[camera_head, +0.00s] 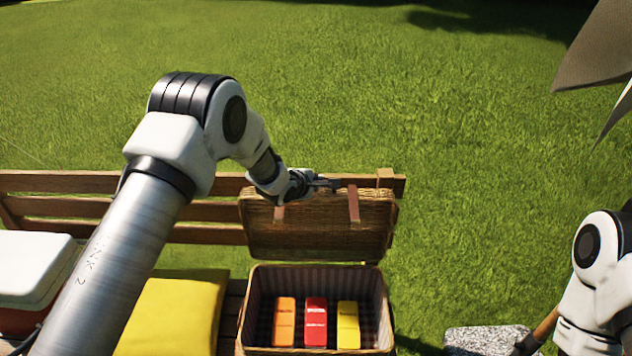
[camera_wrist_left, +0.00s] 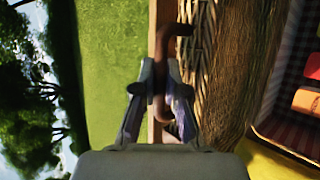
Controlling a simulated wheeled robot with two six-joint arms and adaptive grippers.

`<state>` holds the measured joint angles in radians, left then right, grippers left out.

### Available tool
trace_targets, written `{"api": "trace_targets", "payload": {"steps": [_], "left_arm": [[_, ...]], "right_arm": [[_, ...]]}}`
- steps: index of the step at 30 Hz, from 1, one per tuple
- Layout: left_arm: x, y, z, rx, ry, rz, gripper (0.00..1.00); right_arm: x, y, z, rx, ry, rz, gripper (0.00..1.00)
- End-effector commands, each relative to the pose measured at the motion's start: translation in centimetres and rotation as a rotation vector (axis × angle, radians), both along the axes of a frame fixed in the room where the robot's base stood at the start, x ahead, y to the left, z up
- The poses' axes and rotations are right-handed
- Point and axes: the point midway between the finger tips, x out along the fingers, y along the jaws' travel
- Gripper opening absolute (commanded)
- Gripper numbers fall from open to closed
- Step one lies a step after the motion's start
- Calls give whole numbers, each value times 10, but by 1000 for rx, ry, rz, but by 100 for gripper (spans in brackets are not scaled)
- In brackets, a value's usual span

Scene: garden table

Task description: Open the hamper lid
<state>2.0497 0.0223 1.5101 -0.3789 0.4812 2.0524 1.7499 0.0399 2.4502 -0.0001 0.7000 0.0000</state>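The wicker hamper (camera_head: 246,322) sits on the bench, its lid (camera_head: 310,238) swung up and standing roughly upright behind the box, near the backrest. Two leather straps, one being the right strap (camera_head: 354,204), hang on the lid. My left gripper (camera_head: 328,184) is at the lid's top edge. In the left wrist view, my left gripper (camera_wrist_left: 160,72) has its fingers closed in around a brown curved handle (camera_wrist_left: 180,29) beside the wicker lid (camera_wrist_left: 197,70). My right gripper is out of view; only part of that arm shows at the right edge.
Orange, red (camera_head: 316,322) and yellow packs lie inside the hamper. A yellow cushion (camera_head: 180,315) and a white-topped cooler (camera_head: 32,265) are to the left. The wooden backrest (camera_head: 60,182) runs behind. Grass lies beyond.

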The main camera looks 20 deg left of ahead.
Motion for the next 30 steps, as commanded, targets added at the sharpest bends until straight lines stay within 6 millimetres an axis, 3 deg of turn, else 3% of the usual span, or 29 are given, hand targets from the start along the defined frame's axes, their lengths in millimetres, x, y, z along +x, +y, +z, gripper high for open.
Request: {"api": "trace_targets", "payload": {"steps": [1, 3, 16, 30], "left_arm": [[-1, 0, -1, 0, 2, 1, 18], [-1, 0, -1, -1, 2, 0, 37], [-9, 2, 5, 1, 2, 0, 37], [-93, 18, 61, -1, 0, 1, 37]], "right_arm": [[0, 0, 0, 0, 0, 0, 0], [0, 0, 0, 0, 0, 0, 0], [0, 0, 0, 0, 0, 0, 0], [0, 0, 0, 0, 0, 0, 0]]}}
